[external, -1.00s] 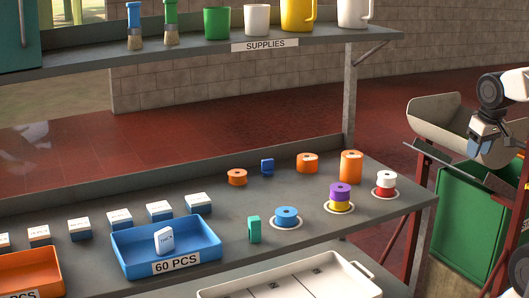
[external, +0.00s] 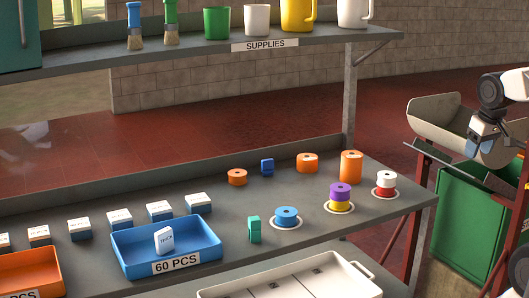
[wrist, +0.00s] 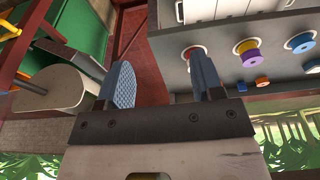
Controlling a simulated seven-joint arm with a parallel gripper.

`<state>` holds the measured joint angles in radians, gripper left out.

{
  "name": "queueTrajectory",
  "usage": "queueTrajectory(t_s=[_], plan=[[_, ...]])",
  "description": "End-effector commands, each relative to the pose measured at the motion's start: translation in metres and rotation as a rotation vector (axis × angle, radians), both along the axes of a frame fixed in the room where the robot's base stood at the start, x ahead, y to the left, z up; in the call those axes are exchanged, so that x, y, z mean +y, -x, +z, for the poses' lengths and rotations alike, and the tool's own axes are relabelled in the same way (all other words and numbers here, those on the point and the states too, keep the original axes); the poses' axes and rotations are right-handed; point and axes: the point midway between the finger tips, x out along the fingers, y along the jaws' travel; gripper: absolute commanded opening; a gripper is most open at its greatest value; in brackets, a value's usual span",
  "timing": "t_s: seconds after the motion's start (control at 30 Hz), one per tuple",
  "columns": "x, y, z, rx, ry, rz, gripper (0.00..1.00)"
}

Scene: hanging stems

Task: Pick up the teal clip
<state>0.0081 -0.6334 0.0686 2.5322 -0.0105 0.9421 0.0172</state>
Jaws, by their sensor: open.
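The teal clip (external: 254,229) stands on the grey table in the external view, just left of the blue spool on its white disc. I cannot make it out in the wrist view. My gripper (external: 481,148) is at the far right of the external view, well to the right of the table and far from the clip. In the wrist view my gripper (wrist: 161,82) has its two blue fingers spread apart, with nothing between them.
Near the clip are a blue tray (external: 205,250), a blue spool (external: 286,216) and a white tray (external: 330,284). Stacked purple (external: 340,189) and red (external: 385,190) spools stand to the right. A shelf (external: 190,53) with cups hangs above. A green bin (external: 470,220) is beneath my gripper.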

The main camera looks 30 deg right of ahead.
Motion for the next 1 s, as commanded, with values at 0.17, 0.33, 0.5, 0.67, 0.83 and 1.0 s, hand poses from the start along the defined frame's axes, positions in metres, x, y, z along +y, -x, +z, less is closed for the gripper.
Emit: queueTrajectory(t_s=[0.17, 0.33, 0.5, 0.67, 0.83, 1.0], plan=[[0.004, -0.003, -0.001, 0.004, -0.014, -0.004, 0.61], [0.021, -0.014, -0.004, 0.023, -0.087, -0.030, 0.61], [0.057, -0.036, -0.010, 0.069, -0.225, -0.088, 0.61], [0.103, -0.061, -0.016, 0.136, -0.386, -0.172, 0.61], [0.154, -0.086, -0.023, 0.223, -0.549, -0.278, 0.61], [0.206, -0.111, -0.030, 0.322, -0.695, -0.396, 0.61]])
